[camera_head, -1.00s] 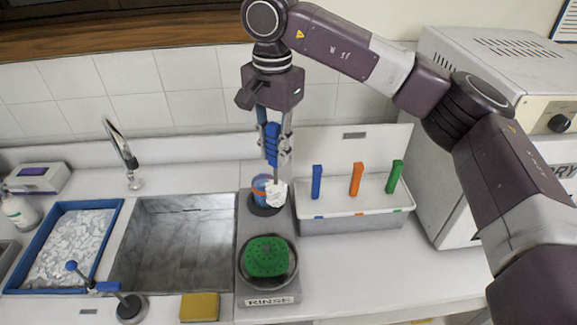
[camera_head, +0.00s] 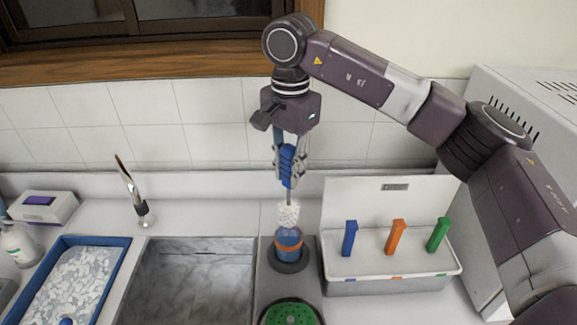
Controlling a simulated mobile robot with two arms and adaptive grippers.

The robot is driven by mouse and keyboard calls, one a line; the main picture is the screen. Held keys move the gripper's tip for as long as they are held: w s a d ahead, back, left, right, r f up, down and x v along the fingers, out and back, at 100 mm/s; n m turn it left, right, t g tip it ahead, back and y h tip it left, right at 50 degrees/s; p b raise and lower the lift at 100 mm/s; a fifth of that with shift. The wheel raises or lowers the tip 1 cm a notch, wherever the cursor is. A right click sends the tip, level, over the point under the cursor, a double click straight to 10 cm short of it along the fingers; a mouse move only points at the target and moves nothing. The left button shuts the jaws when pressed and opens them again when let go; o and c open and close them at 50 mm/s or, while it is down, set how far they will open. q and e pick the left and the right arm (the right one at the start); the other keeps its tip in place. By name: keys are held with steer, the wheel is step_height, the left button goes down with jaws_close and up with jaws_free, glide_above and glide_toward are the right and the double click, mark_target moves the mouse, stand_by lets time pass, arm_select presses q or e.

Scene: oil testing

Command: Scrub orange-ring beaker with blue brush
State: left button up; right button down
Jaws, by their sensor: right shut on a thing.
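The orange-ring beaker (camera_head: 288,246) is a small blue-tinted vessel with an orange band. It stands upright on a dark round pad beside the sink. My right gripper (camera_head: 287,172) is shut on the blue handle of the brush (camera_head: 288,213) and holds it upright, head down. The white brush head is right above the beaker, at about its mouth. I cannot tell whether its lower end is inside. My left gripper is out of view.
A white bin (camera_head: 393,279) with blue, orange and green upright handles stands to the right. The green rinser (camera_head: 291,314) is in front of the beaker.

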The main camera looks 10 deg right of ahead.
mark_target(287, 205)
step_height(287, 205, down, 7)
steer(key=b, duration=0.4)
steer(key=shift+w+r, duration=0.1)
steer(key=shift+r, duration=0.05)
steer(key=shift+f+b, duration=0.35)
steer(key=shift+f, duration=0.2)
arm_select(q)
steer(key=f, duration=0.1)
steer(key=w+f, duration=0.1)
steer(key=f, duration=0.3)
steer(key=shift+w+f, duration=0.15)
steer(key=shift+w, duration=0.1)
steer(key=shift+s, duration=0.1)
arm_select(e)
steer(key=shift+a, duration=0.1)
